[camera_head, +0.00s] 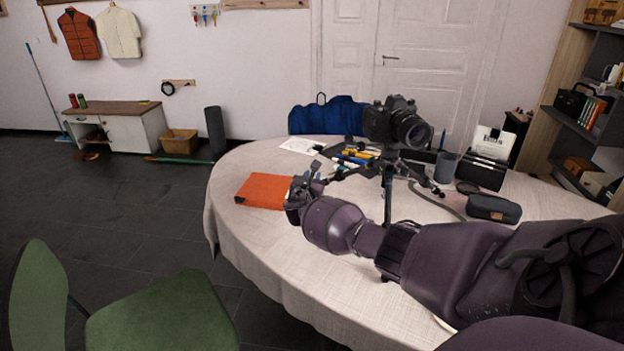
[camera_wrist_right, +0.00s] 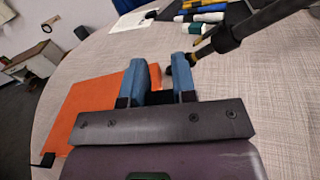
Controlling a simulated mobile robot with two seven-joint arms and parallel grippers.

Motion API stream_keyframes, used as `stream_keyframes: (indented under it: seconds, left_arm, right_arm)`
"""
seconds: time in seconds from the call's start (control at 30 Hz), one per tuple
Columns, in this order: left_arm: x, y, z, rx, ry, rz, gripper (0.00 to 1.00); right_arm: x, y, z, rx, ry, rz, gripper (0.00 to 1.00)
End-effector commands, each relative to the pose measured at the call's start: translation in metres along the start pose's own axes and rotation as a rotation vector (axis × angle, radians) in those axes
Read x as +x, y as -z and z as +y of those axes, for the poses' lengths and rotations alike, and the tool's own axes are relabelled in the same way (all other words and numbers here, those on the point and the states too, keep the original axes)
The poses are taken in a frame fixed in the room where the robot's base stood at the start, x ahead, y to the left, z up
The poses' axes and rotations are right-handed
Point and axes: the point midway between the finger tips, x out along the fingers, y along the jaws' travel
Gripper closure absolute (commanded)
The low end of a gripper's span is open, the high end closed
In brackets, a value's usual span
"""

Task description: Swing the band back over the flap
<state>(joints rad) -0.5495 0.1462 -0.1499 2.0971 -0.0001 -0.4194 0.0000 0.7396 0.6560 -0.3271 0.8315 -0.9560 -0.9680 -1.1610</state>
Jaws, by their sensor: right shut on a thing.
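The orange folder (camera_head: 264,191) lies flat on the round, cloth-covered table, left of the tripod; it also shows in the right wrist view (camera_wrist_right: 85,105). A small black piece (camera_wrist_right: 45,159) sits at its near left corner. I cannot make out the flap's edge. My right gripper (camera_head: 308,172) is over the folder's right end, its blue fingers (camera_wrist_right: 163,72) close to the tripod leg. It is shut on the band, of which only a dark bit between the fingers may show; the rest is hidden. My left gripper is not in view.
A camera (camera_head: 398,122) on a small tripod (camera_head: 388,190) stands just right of the gripper. Pens and markers (camera_head: 358,157) lie behind. A dark case (camera_head: 494,208) and a grey cup (camera_head: 445,167) are further right. Bare cloth lies in front of the folder.

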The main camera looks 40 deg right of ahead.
Motion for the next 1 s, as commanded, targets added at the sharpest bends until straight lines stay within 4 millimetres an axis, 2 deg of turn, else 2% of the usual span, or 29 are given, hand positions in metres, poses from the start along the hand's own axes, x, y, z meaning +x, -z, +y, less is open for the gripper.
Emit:
stream_keyframes:
  seconds: [0.13,0.17,0.3,0.67,0.77,1.0]
  left_arm:
    - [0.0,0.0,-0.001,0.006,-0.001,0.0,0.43]
    - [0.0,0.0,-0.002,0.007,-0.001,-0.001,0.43]
    - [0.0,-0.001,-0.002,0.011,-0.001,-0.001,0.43]
    - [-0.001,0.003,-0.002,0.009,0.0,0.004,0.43]
    - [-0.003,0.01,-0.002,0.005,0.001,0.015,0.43]
    - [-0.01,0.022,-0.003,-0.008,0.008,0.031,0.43]
  right_arm:
    - [0.0,-0.001,0.001,0.001,0.0,-0.001,0.86]
    - [0.0,-0.001,0.001,0.001,0.0,-0.001,0.7]
    - [0.0,-0.001,0.0,0.001,0.0,-0.001,0.49]
    - [-0.004,-0.002,0.001,0.001,-0.001,-0.001,0.49]
    - [-0.014,-0.003,0.001,0.003,-0.002,-0.001,0.49]
    - [-0.056,-0.007,0.002,0.007,-0.003,-0.002,0.49]
